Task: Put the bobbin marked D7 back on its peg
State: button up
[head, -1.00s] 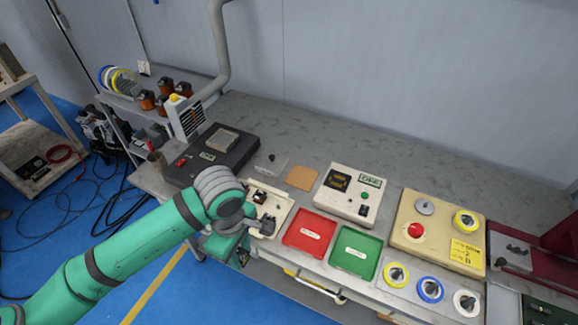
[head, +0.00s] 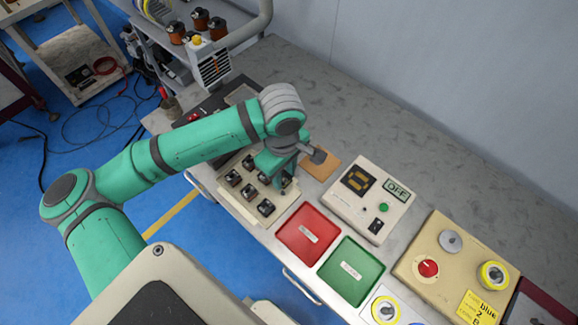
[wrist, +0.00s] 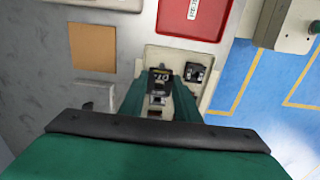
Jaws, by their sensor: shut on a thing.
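A small dark bobbin (wrist: 157,77) with a pale marking, which looks like D7 but is small, sits between my fingers in the wrist view. My gripper (wrist: 157,100) is shut on it. In the head view my gripper (head: 286,182) points down at the right end of the cream peg tray (head: 283,204), and it hides the held bobbin. I cannot tell whether the bobbin touches the tray or a peg. Several other dark bobbins stand on the tray, one (head: 266,207) near its front. Another bobbin (wrist: 195,72) shows beside my right finger in the wrist view.
A red tray (head: 308,235) and a green tray (head: 351,271) lie right of the peg tray. A brown pad (head: 322,166) and a cream meter box reading OFF (head: 368,198) stand behind. A dark device (head: 238,92) is behind my arm.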

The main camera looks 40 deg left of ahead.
aim_at(284, 192)
jog(key=shift+s+a+f, duration=0.1)
jog(key=shift+s+f, duration=0.1)
jog(key=shift+f, duration=0.65)
jog(key=shift+s+a+f, duration=0.1)
jog(key=shift+s+f, duration=0.05)
jog(key=shift+f, duration=0.7)
jog(key=shift+d+f, duration=0.1)
jog(key=shift+f, duration=0.5)
jog(key=shift+w+d, duration=0.1)
jog(key=shift+d, duration=0.05)
jog(key=shift+f, duration=1.15)
jog(key=o, duration=1.2)
jog(key=shift+r, duration=0.1)
